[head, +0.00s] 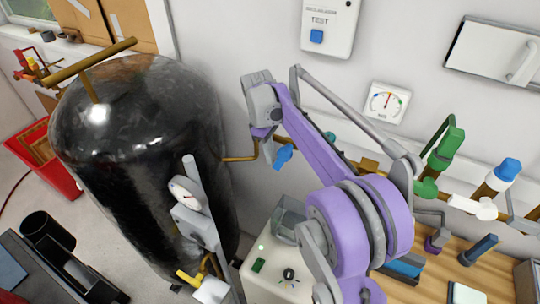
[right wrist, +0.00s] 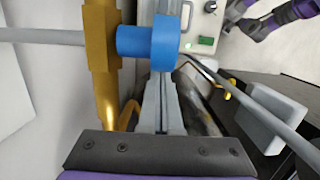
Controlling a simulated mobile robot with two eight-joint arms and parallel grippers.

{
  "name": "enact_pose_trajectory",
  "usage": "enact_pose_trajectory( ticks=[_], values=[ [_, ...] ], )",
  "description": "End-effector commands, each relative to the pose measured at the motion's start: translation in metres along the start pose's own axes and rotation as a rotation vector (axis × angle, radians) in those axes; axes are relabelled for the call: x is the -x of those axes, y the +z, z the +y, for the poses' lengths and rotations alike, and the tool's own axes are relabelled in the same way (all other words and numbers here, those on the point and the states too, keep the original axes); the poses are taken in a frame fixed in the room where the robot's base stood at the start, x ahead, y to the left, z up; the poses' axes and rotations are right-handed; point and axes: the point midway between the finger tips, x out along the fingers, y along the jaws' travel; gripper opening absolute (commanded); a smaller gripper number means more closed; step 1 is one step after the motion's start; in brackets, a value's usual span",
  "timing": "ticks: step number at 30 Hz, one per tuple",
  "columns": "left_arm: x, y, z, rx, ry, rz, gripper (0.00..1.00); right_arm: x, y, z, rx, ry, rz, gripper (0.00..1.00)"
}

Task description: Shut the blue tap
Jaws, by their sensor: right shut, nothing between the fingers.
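The blue tap handle (head: 283,156) sits on a brass pipe beside the black tank, near the wall. In the right wrist view the blue handle (right wrist: 164,42) is large and close, with its stem running left to the brass valve body (right wrist: 101,50). My right gripper (head: 264,130) is just above the tap in the head view. In the right wrist view its fingers (right wrist: 160,82) are shut and empty, with the tips at the lower edge of the blue handle. I cannot tell whether they touch it. My left gripper does not show.
The black tank (head: 140,150) stands to the left, with a gauge (head: 186,195) at its front. A white box (head: 272,275) with a knob is below. Green (head: 445,150) and blue-and-white (head: 498,178) handles are on the pipe at right. A dial (head: 387,102) hangs on the wall.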

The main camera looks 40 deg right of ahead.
Motion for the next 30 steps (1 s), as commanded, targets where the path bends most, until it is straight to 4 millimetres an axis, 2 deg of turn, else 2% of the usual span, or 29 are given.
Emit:
enact_pose_trajectory(
  ticks=[14, 30],
  values=[
    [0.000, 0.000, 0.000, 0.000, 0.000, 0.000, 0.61, 0.001, 0.000, 0.000, 0.000, 0.000, 0.000, 0.00],
    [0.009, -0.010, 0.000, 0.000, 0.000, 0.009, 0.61, 0.021, 0.002, 0.000, 0.000, 0.000, 0.000, 0.00]
  ],
)
